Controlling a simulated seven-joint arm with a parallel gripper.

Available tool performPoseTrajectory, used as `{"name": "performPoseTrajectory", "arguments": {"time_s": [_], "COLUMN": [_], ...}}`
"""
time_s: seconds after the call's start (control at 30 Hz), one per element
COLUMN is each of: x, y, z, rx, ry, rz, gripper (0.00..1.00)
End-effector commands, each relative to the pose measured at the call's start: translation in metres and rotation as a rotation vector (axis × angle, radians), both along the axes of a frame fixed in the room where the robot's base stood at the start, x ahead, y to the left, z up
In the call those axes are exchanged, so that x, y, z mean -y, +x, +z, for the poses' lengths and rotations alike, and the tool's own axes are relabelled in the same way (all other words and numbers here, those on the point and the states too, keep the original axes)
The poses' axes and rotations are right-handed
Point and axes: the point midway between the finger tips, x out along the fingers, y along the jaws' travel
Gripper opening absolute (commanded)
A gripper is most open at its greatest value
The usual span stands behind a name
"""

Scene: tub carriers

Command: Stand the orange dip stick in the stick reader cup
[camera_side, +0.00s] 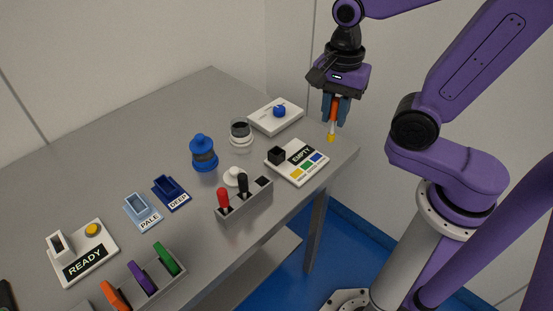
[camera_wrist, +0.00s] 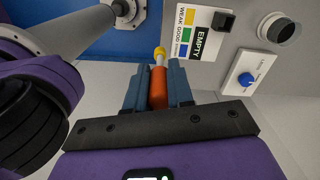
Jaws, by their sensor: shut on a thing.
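The orange dip stick (camera_side: 334,109) has an orange handle, a pale shaft and a yellow tip. My gripper (camera_side: 336,112) is shut on its handle and holds it nearly upright, tip down, above the table's right end. In the wrist view the stick (camera_wrist: 158,88) shows between the fingers of my gripper (camera_wrist: 158,90). The stick reader (camera_side: 310,168) is a white plate with colour patches and an EMPTY label; it also shows in the wrist view (camera_wrist: 184,42). Its black square cup (camera_side: 276,155) stands at the plate's left end, left of and apart from the stick; the cup (camera_wrist: 223,21) looks empty.
Behind the reader is a white box with a blue knob (camera_side: 279,112). A glass jar (camera_side: 241,137), a blue lidded pot (camera_side: 204,155) and a grey rack (camera_side: 247,200) with red and black handles stand left. Farther left are two small blue tubs and a READY panel (camera_side: 83,262).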

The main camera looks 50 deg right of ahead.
Motion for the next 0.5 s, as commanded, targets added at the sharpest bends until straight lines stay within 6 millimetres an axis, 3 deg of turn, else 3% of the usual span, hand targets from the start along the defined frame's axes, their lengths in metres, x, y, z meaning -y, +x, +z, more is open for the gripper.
{"name": "performPoseTrajectory", "arguments": {"time_s": [0.17,0.5], "x": [-0.001,-0.010], "y": [0.002,0.044], "z": [-0.005,-0.024], "rx": [-0.004,-0.005], "ry": [-0.001,-0.001], "rz": [-0.001,-0.001], "gripper": [0.00,0.00]}}
